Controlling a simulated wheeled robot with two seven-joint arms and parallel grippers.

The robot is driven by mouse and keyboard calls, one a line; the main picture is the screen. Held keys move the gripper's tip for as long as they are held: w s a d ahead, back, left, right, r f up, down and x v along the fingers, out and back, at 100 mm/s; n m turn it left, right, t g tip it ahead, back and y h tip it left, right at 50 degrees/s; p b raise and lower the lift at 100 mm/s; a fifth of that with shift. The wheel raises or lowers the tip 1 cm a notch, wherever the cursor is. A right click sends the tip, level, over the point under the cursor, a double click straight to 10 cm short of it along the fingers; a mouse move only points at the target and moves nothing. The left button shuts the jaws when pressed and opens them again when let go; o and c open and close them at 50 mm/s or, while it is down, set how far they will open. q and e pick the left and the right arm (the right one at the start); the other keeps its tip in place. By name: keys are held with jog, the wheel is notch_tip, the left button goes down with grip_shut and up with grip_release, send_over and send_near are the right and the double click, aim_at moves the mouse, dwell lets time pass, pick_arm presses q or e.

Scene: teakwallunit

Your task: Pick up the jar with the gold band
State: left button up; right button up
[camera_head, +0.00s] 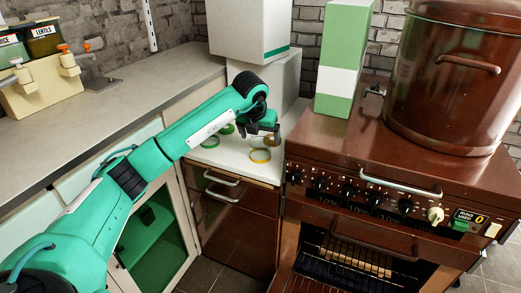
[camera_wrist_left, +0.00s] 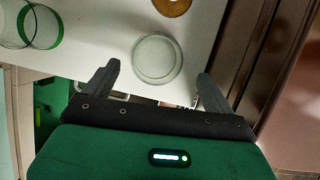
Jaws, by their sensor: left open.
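A small clear jar with a yellow-gold band (camera_head: 260,156) stands near the front edge of the white corner counter. My left gripper (camera_head: 264,133) is open and empty, above and slightly behind this jar in the head view. In the left wrist view a round glass jar (camera_wrist_left: 158,59) shows between and beyond the open fingertips of my left gripper (camera_wrist_left: 158,68). It appears to be the same jar, but its band colour is unclear there. A green-banded jar (camera_head: 210,142) stands to the left and also shows in the wrist view (camera_wrist_left: 42,27). My right gripper is out of view.
An orange-brown round item (camera_wrist_left: 173,4) lies behind the middle jar. The brown stove (camera_head: 330,140) with a large pot (camera_head: 455,95) borders the counter on the right. White boxes (camera_head: 248,30) stand behind. The grey worktop (camera_head: 130,110) runs left.

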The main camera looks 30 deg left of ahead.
pick_arm(q)
jog(key=shift+a+x, duration=0.15)
jog(key=shift+x, duration=1.4)
jog(key=shift+a+x, duration=0.2)
jog(key=shift+x, duration=1.4)
jog(key=shift+s, duration=0.1)
jog(key=shift+r, duration=0.1)
jog(key=shift+c, duration=0.5)
jog(key=c, duration=1)
